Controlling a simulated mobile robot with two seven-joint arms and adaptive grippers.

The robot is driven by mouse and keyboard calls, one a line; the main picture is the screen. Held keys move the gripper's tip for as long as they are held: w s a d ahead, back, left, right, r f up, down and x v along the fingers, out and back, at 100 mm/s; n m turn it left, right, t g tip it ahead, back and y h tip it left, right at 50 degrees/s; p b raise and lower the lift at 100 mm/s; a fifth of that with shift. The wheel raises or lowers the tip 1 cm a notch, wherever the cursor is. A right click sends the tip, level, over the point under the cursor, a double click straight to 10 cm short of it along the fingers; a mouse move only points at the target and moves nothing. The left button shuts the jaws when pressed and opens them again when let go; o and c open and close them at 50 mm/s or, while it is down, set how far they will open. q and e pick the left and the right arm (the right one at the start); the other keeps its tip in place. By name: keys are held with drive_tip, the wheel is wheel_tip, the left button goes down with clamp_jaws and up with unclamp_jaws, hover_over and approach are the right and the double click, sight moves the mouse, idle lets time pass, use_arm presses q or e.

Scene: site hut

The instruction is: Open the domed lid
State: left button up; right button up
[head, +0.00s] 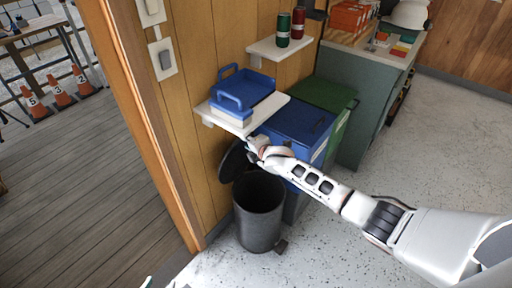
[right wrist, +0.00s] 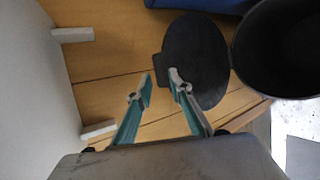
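The dark grey bin (head: 258,215) stands on the floor near the wall with its mouth uncovered; it also shows in the right wrist view (right wrist: 292,48). Its dark lid (head: 234,163) is raised, tilted back at the bin's rear towards the wooden wall. In the right wrist view the lid (right wrist: 192,65) is a dark disc beside the mouth. My right gripper (right wrist: 160,78) is open and empty, its fingertips near the lid's tab; contact cannot be told. In the head view its fingers are largely hidden. Only a small tip of my left gripper (head: 148,282) shows at the bottom edge.
A blue bin (head: 300,128) and a green bin (head: 322,94) stand to the right. A pedal (head: 281,246) shows at the bin's foot. The speckled floor in front is clear.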

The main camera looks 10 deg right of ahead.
drive_tip(key=v, duration=0.8)
drive_tip(key=shift+s, duration=0.1)
idle(0.3)
drive_tip(key=s+a+f+m+y, duration=0.1)
drive_tip(key=s+a+f+m, duration=0.25)
drive_tip(key=s+f, duration=0.4)
drive_tip(key=s+d+f+m, duration=0.1)
drive_tip(key=s+d+m, duration=0.1)
drive_tip(key=s+m, duration=0.3)
drive_tip(key=s+d+f+m+g, duration=0.1)
drive_tip(key=s+m, duration=0.4)
drive_tip(key=s, duration=0.8)
drive_tip(key=s+d+f+m, duration=0.3)
drive_tip(key=s+m, duration=0.2)
drive_tip(key=s, duration=0.4)
drive_tip(key=shift+s+d+f+h, duration=0.25)
drive_tip(key=shift+d+h, duration=0.05)
drive_tip(key=shift+h, duration=0.1)
